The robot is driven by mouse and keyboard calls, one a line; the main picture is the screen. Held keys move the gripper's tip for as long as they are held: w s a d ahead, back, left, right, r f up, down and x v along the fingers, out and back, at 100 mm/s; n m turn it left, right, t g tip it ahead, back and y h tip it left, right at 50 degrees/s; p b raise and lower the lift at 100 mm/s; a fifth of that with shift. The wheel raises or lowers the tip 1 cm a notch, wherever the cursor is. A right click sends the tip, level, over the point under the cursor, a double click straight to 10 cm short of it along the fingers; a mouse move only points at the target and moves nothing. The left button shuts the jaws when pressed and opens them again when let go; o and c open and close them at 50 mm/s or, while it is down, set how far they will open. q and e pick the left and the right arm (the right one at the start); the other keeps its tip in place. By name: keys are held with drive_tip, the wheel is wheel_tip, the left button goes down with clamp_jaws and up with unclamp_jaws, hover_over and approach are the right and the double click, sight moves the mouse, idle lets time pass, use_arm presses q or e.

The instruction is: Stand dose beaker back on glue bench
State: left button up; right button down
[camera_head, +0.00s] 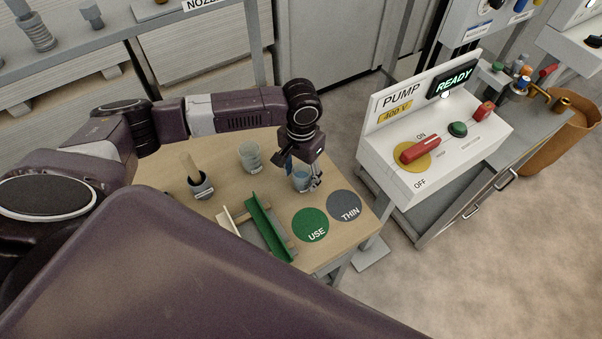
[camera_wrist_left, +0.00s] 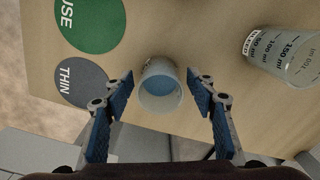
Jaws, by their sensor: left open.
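A small clear beaker with blue contents (camera_head: 301,182), which I take for the dose beaker, stands upright on the glue bench (camera_head: 222,139). It also shows from above in the left wrist view (camera_wrist_left: 160,90). My left gripper (camera_head: 303,173) is open, with its blue-padded fingers (camera_wrist_left: 160,78) on either side of this beaker; gaps show between pads and beaker. A larger graduated beaker (camera_head: 250,157) stands farther left, and also shows at the right of the wrist view (camera_wrist_left: 285,45). My right gripper is not in view.
A green USE disc (camera_head: 310,224) and a grey THIN disc (camera_head: 344,205) lie bare near the bench edge. A green channel (camera_head: 268,228) and a dark pot with a stick (camera_head: 202,188) are to the left. The pump box (camera_head: 435,150), reading READY, stands right.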

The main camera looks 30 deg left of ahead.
use_arm(q)
wheel_tip(320, 180, up, 12)
drive_tip(key=b, duration=0.2)
drive_tip(key=shift+r+b, duration=0.15)
drive_tip(key=shift+b, duration=0.15)
drive_tip(key=shift+d, duration=0.1)
idle(0.5)
